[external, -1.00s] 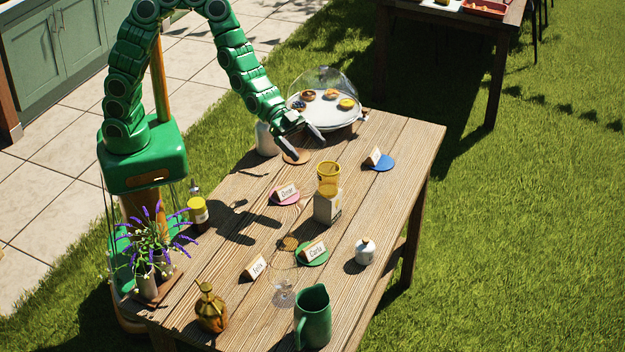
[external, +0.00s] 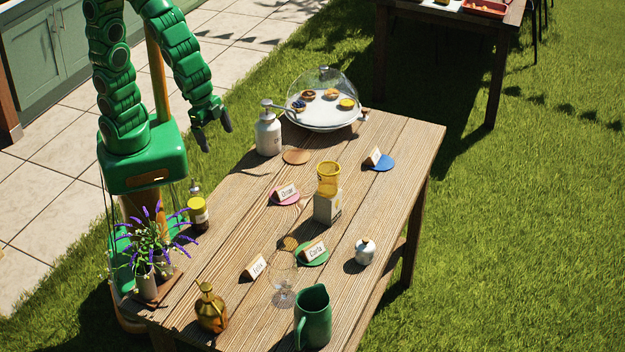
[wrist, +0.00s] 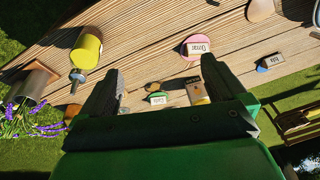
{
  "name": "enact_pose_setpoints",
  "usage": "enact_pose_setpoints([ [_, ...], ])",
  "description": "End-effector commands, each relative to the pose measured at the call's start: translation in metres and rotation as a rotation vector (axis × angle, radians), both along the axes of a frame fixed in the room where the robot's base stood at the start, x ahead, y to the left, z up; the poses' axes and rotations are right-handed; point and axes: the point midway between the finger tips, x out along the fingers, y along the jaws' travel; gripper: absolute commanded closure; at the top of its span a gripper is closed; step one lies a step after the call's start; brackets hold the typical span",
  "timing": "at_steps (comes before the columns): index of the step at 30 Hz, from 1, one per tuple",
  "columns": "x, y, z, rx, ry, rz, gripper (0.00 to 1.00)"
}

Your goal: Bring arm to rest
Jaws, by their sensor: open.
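My green arm (external: 180,55) is raised and bent at the table's far left side. My gripper (external: 212,132) hangs beside the table's left edge, pointing down, clear of the tabletop. Its dark fingers are apart with nothing between them. In the wrist view the two fingers of my gripper (wrist: 160,85) frame part of the wooden table below. The table (external: 385,215) carries several place cards, coasters and vessels.
A white pump bottle (external: 268,137) stands near my gripper, beside the domed pastry plate (external: 322,122). A yellow-labelled bottle (external: 198,213) and potted lavender (external: 148,262) stand along the left edge. A wooden coaster (external: 296,157) lies bare. Paving lies left of the table.

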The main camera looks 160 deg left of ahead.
Motion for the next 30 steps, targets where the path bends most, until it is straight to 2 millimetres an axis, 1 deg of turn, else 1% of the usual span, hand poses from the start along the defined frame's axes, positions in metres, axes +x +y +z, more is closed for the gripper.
enact_pose_setpoints([
  [1,-0.010,-0.016,0.007,-0.006,0.035,0.007,0.02],
  [3,-0.024,-0.038,0.015,-0.020,0.080,0.010,0.02],
  [9,-0.047,-0.099,0.028,-0.063,0.150,-0.094,0.02],
  [14,-0.067,-0.145,0.036,-0.100,0.197,-0.207,0.02],
  [18,-0.090,-0.182,0.042,-0.134,0.238,-0.309,0.02],
  [21,-0.109,-0.206,0.046,-0.159,0.271,-0.382,0.02],
  [24,-0.126,-0.226,0.049,-0.181,0.292,-0.449,0.02],
  [27,-0.141,-0.241,0.052,-0.202,0.317,-0.502,0.02],
  [30,-0.151,-0.249,0.053,-0.214,0.330,-0.536,0.02],
])
